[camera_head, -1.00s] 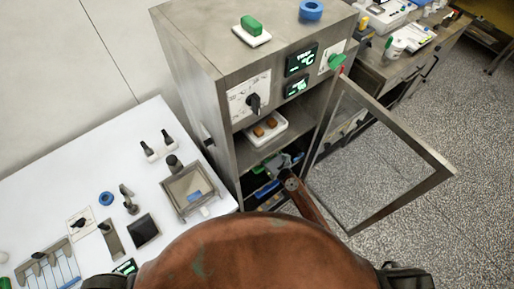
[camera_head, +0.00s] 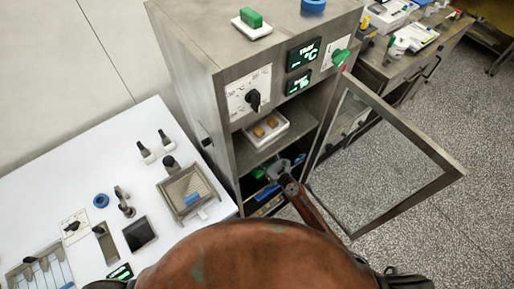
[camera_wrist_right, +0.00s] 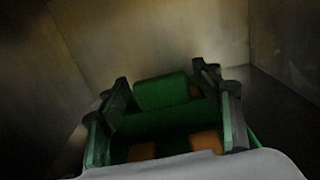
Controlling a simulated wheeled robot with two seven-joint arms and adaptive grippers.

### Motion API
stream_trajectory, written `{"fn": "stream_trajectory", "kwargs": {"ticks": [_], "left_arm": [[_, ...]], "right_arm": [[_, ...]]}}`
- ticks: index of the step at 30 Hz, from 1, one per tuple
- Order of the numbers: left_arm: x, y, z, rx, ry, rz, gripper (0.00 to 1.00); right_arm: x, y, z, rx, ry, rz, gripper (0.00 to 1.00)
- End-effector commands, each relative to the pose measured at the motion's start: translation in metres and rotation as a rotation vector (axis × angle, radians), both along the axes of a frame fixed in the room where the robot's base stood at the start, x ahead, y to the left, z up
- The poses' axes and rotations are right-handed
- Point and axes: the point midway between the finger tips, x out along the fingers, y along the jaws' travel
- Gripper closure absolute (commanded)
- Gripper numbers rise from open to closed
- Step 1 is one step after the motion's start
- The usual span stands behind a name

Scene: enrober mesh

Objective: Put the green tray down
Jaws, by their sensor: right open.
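The green tray (camera_wrist_right: 165,122) is in the right wrist view, deep in a dim metal compartment. It has a raised green block (camera_wrist_right: 160,92) like a handle, and brown-orange pieces show in it. My right gripper (camera_wrist_right: 162,98) is open, with one finger on each side of the block; I cannot tell whether they touch it. In the head view my right gripper (camera_head: 284,166) is inside the lower part of the steel cabinet (camera_head: 190,75). A small green patch beside it may be the tray, mostly hidden. My left gripper is not in view.
The cabinet's framed door (camera_head: 440,157) stands open on the right, close to my right arm. A white tray (camera_head: 277,138) with two brown pieces sits on the shelf above. A green-handled white piece (camera_head: 251,22) is on top. A white table (camera_head: 75,170) is at left.

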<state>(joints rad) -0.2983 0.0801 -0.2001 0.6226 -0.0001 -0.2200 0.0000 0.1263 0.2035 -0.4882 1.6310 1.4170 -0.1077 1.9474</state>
Motion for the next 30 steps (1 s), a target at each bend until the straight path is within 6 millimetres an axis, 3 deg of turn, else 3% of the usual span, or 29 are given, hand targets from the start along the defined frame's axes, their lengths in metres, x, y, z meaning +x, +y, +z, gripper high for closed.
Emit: {"fn": "stream_trajectory", "kwargs": {"ticks": [8, 21, 30], "left_arm": [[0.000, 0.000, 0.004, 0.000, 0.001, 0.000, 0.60], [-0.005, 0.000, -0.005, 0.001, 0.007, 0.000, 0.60], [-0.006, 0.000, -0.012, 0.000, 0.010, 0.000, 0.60]], "right_arm": [[0.000, 0.000, 0.005, -0.001, -0.001, 0.000, 0.41], [-0.069, -0.050, 0.000, 0.000, 0.002, 0.000, 0.41], [-0.096, -0.069, 0.002, 0.001, -0.001, 0.000, 0.41]]}}
